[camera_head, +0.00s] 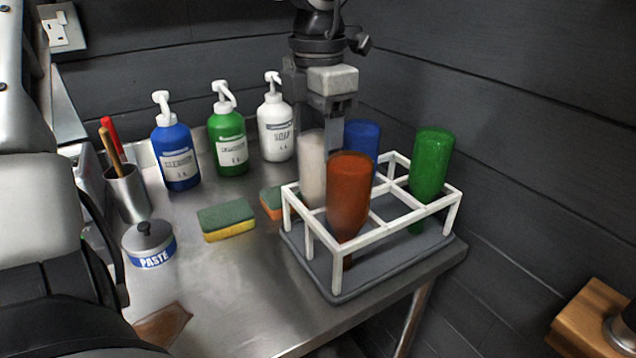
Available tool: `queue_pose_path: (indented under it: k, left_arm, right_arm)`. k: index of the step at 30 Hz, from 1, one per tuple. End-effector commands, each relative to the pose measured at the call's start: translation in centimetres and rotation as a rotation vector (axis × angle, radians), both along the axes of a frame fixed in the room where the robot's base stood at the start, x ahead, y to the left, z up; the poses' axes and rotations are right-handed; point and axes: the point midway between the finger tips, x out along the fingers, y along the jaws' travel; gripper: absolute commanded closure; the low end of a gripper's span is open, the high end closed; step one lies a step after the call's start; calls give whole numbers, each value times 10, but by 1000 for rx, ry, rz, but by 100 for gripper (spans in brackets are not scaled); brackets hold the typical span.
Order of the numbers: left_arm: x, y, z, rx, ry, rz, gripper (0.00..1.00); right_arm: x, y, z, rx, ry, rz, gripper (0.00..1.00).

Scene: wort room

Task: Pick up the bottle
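A white rack (401,223) holds several bottles bottom-up: an orange-brown bottle (348,193) at the front, a whitish bottle (312,167) at the left, a blue bottle (363,139) at the back and a green bottle (431,165) at the right. Pump bottles in blue (177,163), green (229,146) and white (275,131) stand upright along the wall. One gripper (340,135), which I take as my left, points down at the rack among the white, orange and blue bottles. Its fingertips are hidden behind the orange bottle, so its grip is unclear. My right gripper does not show.
The rack stands on a grey tray (375,270) at the right edge of the steel table (257,290). Two sponges (227,220), a paste pot (149,247), a metal cup (127,195) with handles and a brown cloth-like piece (162,326) lie left. The front middle is clear. Dark walls stand behind.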

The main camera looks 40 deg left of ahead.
Motion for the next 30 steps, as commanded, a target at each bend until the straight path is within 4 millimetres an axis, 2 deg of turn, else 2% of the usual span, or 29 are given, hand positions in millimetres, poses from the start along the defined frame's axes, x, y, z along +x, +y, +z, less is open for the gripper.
queue_pose_path:
  k: [3, 7, 16, 17, 20, 30]
  left_arm:
    - [-1, 0, -21, -1, 7, 0, 41]
    - [-1, 0, -37, -1, 4, 0, 41]
    - [0, 0, -42, -1, 1, 0, 41]
    - [-1, 0, -42, -1, 1, 0, 47]
    - [0, 0, -42, -1, 1, 0, 75]
    - [-1, 0, -40, 0, -1, 0, 76]
  right_arm:
    - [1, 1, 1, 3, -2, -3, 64]
    - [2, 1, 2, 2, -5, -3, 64]
    - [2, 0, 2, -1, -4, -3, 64]
    - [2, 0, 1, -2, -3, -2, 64]
    - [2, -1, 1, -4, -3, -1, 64]
    - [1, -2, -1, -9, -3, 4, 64]
